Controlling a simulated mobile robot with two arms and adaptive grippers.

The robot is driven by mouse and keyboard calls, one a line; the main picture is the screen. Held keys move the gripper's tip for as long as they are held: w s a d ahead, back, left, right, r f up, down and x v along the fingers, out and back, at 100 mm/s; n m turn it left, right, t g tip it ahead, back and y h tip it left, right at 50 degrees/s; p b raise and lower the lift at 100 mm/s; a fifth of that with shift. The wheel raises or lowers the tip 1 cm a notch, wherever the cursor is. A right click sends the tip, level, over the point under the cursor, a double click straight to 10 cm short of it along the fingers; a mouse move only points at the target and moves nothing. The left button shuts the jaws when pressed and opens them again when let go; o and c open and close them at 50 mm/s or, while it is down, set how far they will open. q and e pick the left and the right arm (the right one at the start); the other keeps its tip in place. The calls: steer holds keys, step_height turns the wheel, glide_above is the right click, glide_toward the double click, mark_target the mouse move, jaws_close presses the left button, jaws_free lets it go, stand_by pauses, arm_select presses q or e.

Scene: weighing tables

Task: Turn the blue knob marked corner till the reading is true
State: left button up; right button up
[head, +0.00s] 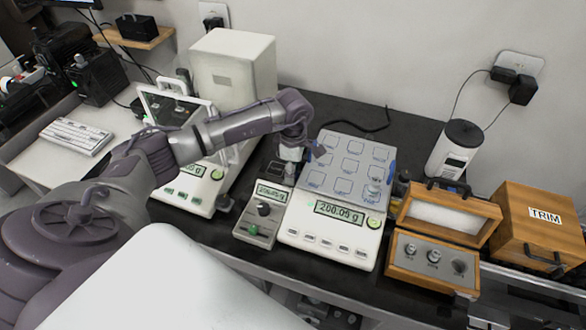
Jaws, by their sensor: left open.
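The balance (331,241) stands mid-bench with a pale square pan (345,187) marked in a grid of outlined squares. Its display (340,213) appears to read 200.05 g. A small metal weight (375,187) stands toward the pan's right side. Blue parts show at the pan's edges, one at the right (391,170). The marking "corner" cannot be read. My left gripper (309,152) is open at the pan's back left corner, close to blue there; contact cannot be told, and my wrist partly hides that corner. My right gripper is out of view.
A small grey box (257,232) with a display and black knob stands left of the balance. Another balance (191,190) is further left.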

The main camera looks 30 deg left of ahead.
arm_select(q)
steer(key=shift+f, duration=0.25)
jaws_close()
steer(key=m+b, duration=0.3)
steer(key=b, duration=0.1)
steer(key=shift+f, duration=0.2)
steer(key=shift+r+m+b, duration=0.25)
steer(key=shift+m+b, duration=0.25)
steer(key=shift+m, duration=0.2)
jaws_free()
